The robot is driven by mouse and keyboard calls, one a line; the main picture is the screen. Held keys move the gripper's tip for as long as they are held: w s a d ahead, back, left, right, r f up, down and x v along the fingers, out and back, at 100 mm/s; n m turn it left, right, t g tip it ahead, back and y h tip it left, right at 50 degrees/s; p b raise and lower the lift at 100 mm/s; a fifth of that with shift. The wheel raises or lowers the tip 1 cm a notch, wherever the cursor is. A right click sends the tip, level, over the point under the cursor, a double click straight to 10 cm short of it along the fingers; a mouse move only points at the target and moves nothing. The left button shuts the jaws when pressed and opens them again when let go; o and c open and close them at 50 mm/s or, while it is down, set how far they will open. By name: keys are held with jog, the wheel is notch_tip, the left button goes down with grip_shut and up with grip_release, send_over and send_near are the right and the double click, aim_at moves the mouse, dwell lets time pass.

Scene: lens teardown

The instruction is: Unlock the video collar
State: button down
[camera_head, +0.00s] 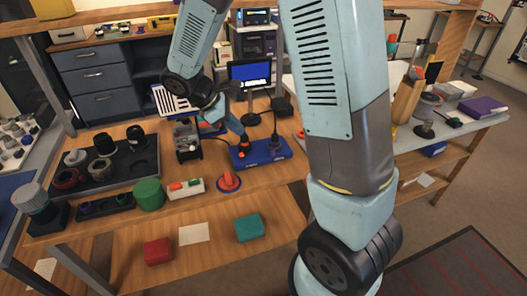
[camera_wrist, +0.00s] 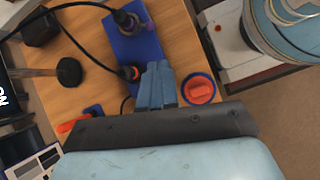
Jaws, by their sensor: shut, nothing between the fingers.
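A blue connector base (camera_head: 262,152) lies on the wooden bench and also shows in the wrist view (camera_wrist: 138,45). Two dark round connectors stand on it. The left connector (camera_head: 244,145) has an orange-red ring and shows in the wrist view (camera_wrist: 131,73); the right connector (camera_head: 273,141) has a black cable and also shows there (camera_wrist: 124,19). No label shows which one is the video collar. My gripper (camera_wrist: 157,70) is shut and empty, its pale blue fingertips beside the orange-ringed connector. In the head view my gripper (camera_head: 241,134) is just above that connector; contact cannot be told.
A red knob on a blue disc (camera_head: 229,182) sits in front of the base. A switch box (camera_head: 186,188), a green cylinder (camera_head: 149,194) and a dark parts tray (camera_head: 128,179) are to the left. A monitor (camera_head: 250,75) stands behind. Black cables cross nearby.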

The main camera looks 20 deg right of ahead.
aim_at(273, 148)
jog(key=f, duration=0.1)
jog(key=w+a+f+n, duration=0.1)
jog(key=a+f+n+h, duration=0.1)
jog(key=f, duration=0.1)
jog(key=shift+w, duration=0.25)
jog(key=shift+d+f, duration=0.1)
jog(key=x, duration=1)
jog(key=shift+d+f, duration=0.1)
jog(key=shift+d, duration=1.05)
jog(key=shift+s+d+f, duration=0.1)
jog(key=shift+d+f, duration=0.05)
jog(key=shift+d, duration=0.6)
